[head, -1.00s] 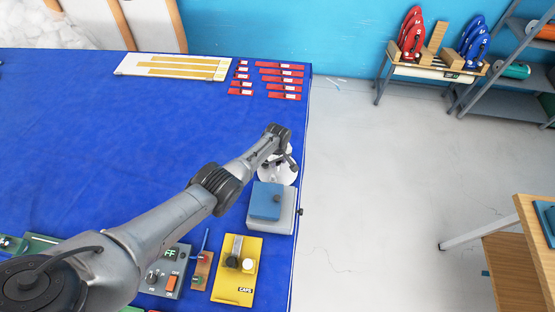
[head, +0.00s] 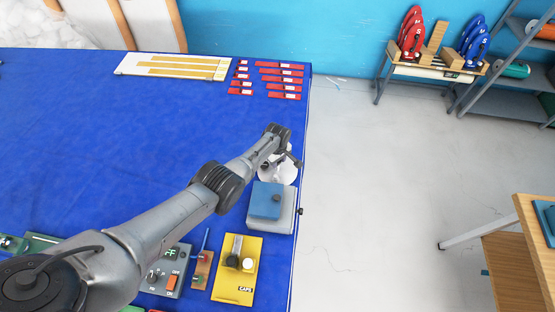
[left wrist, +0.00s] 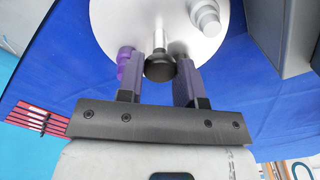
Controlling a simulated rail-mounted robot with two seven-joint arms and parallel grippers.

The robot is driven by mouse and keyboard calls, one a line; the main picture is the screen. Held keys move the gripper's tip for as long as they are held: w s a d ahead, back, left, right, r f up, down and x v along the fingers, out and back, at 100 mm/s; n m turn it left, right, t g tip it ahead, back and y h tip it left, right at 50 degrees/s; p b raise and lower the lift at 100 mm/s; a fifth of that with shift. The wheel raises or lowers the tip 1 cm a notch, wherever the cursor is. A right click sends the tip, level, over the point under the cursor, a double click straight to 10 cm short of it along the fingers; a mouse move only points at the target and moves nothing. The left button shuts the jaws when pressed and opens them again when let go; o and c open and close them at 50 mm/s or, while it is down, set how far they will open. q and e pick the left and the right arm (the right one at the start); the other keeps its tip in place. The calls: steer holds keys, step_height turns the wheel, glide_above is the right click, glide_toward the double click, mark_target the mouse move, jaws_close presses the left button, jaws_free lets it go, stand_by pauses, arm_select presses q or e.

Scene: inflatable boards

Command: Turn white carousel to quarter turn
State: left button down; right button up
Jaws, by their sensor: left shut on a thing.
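The white carousel (head: 283,175) is a round disc near the right edge of the blue table, partly hidden by my left arm in the head view. In the left wrist view the disc (left wrist: 158,28) carries a black knob (left wrist: 159,67) on a metal stem, a purple peg (left wrist: 127,65) and a pale stepped peg (left wrist: 206,18). My left gripper (head: 291,162) is at the carousel. In the left wrist view its fingers (left wrist: 158,84) are shut on the black knob, one on each side. My right gripper is not in view.
A grey box with a blue top (head: 266,201) stands close in front of the carousel. A yellow board (head: 235,285) and a grey switch panel (head: 167,277) lie nearer. Red labelled strips (head: 280,82) lie at the back. The table's right edge is close by.

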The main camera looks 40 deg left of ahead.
arm_select(q)
steer(key=shift+r, duration=0.15)
steer(key=c, duration=0.8)
jaws_free()
step_height(320, 180, up, 5)
steer(key=p, duration=0.3)
steer(key=shift+r+p, duration=0.2)
steer(key=shift+p, duration=0.15)
steer(key=shift+r+p, duration=0.55)
steer(key=shift+r, duration=3.55)
